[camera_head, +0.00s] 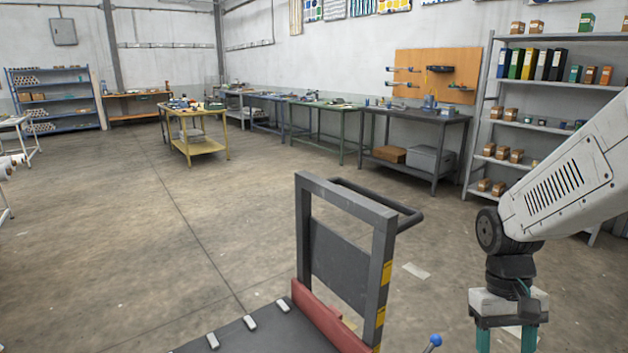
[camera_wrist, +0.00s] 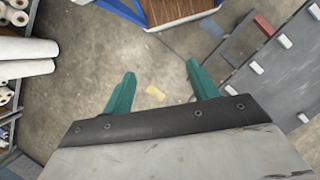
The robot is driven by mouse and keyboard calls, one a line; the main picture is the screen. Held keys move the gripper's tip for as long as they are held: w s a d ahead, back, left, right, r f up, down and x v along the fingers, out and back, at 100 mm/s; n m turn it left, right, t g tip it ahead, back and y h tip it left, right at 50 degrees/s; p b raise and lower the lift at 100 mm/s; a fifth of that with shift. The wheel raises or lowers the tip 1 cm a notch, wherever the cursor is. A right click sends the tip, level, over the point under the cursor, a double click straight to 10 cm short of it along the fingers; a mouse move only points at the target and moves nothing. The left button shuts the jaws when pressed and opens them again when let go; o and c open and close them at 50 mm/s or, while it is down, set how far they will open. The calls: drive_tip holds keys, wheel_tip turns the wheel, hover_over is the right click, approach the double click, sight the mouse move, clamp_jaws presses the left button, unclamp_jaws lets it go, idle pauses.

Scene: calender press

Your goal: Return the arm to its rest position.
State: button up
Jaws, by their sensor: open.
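My gripper (camera_head: 506,340) hangs at the lower right of the head view, pointing down, with its green fingers cut off by the bottom edge. In the wrist view my gripper (camera_wrist: 160,85) shows two green fingers spread apart with nothing between them. Bare concrete floor lies below the fingers. My arm reaches in from the right edge, bent downward at the wrist.
A dark cart (camera_head: 345,260) with a grey upright frame and red strip stands left of my gripper; its deck (camera_wrist: 285,75) is at the right of the wrist view. White rolls (camera_wrist: 25,48) lie at left. Shelving (camera_head: 550,115) stands behind my arm. Open floor (camera_head: 120,230) lies left.

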drive_tip(key=s+a+r+t, duration=0.2)
drive_tip(key=s+a+r, duration=0.1)
drive_tip(key=s+r, duration=0.2)
drive_tip(key=s+a+r+t, duration=0.3)
drive_tip(key=s+r, duration=0.2)
drive_tip(key=r, duration=0.3)
drive_tip(key=shift+s+r+n+y, duration=0.2)
drive_tip(key=shift+s+n+y, duration=0.1)
drive_tip(key=shift+s+n, duration=0.1)
